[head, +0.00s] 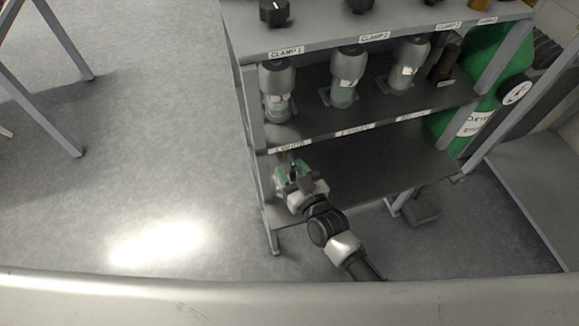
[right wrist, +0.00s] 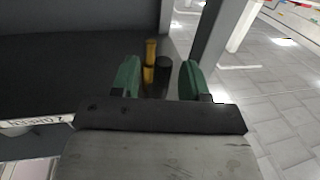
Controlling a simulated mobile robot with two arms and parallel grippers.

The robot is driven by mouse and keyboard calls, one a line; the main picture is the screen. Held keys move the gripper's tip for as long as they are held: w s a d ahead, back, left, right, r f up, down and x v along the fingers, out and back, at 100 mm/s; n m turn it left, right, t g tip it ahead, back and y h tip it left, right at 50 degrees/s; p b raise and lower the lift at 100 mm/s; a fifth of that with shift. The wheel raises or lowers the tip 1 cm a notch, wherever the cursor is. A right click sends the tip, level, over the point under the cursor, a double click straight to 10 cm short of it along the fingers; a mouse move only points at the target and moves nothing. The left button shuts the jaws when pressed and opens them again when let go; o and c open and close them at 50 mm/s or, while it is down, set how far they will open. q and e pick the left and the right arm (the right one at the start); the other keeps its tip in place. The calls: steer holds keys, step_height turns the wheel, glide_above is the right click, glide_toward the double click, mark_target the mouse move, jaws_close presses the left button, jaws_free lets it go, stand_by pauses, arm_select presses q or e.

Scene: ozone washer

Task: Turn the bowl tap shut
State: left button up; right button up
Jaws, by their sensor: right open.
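My right gripper (head: 290,167) is at the left front of the rack's lower shelf, with its green fingers apart. In the right wrist view the open gripper (right wrist: 159,75) has a small yellow upright piece (right wrist: 150,62) and a black round piece (right wrist: 163,70) beyond and between its fingers. It appears apart from both. I cannot tell whether either is the bowl tap, and no label here names it. In the head view the gripper hides most of that spot. My left gripper is not in view.
The grey rack has a lower shelf (head: 375,172) that is mostly bare. Several grey-topped glass vessels, one of them here (head: 347,75), stand on the shelf above. A rack post (right wrist: 212,45) is close to the right finger. A green cylinder (head: 490,65) stands at the right.

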steer(key=shift+w+a, duration=0.35)
steer(key=shift+w, duration=0.2)
jaws_close()
